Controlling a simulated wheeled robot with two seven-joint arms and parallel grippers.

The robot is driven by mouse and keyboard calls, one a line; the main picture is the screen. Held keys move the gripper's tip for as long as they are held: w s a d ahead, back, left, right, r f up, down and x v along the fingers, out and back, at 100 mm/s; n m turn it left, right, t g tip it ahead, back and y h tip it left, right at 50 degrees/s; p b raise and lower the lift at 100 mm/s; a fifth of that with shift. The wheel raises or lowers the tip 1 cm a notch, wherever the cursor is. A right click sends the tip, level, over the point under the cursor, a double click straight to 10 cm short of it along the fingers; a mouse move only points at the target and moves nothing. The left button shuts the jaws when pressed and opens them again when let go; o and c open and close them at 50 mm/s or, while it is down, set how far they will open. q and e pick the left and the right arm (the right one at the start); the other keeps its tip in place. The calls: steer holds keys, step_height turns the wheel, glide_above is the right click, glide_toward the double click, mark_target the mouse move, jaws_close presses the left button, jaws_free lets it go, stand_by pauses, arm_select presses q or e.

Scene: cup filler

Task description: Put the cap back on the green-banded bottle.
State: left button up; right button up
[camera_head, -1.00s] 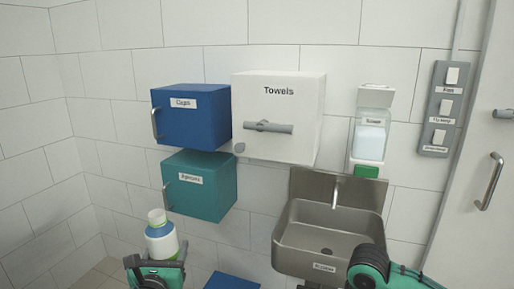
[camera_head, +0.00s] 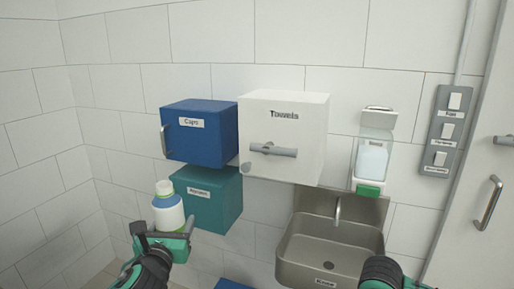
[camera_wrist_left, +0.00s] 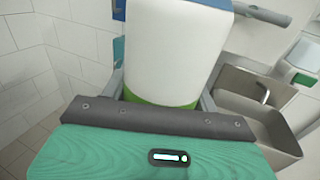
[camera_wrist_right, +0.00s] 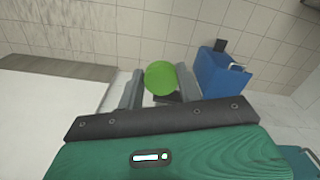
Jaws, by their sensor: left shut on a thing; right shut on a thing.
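The bottle (camera_head: 168,219) is held upright by my left gripper (camera_head: 166,237) in front of the teal cabinet. It has a white body with blue and green bands, and a narrower pale top whose details are too small to tell. In the left wrist view the bottle (camera_wrist_left: 170,60) fills the space between the fingers, its green band low near the palm. My right gripper (camera_wrist_right: 160,88) is shut on a round green thing, apparently a cap (camera_wrist_right: 160,77). In the head view only part of my right arm shows at the bottom, and the cap is hidden.
A blue cabinet (camera_head: 205,145) labelled Caps hangs above a teal cabinet (camera_head: 222,205). A white Towels box (camera_head: 290,115) is beside them. A sink (camera_head: 330,250) and a soap dispenser (camera_head: 372,160) are to the right. A blue box (camera_wrist_right: 225,75) shows in the right wrist view.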

arm_select(q)
steer(key=s+d+f+m+g+h, duration=0.2)
steer(key=s+d+f+m+h, duration=0.2)
steer(key=d+f, duration=0.4)
steer(key=s+d+f+m+g+h, duration=0.2)
steer(key=s+d+f+m+h, duration=0.2)
steer(key=d+f+h, duration=0.3)
steer(key=shift+s+d+f+h, duration=0.3)
steer(key=shift+s+d+f, duration=0.1)
steer(key=shift+s+f, duration=0.5)
steer(key=shift+w, duration=0.1)
arm_select(e)
steer(key=w+a+r+n, duration=0.2)
steer(key=w+a+r, duration=0.1)
steer(key=a+r, duration=0.8)
steer(key=w+a+r+n, duration=0.3)
steer(key=a+r, duration=0.8)
steer(key=a, duration=0.6)
steer(key=shift+n, duration=0.3)
steer(key=shift+f, duration=1.9)
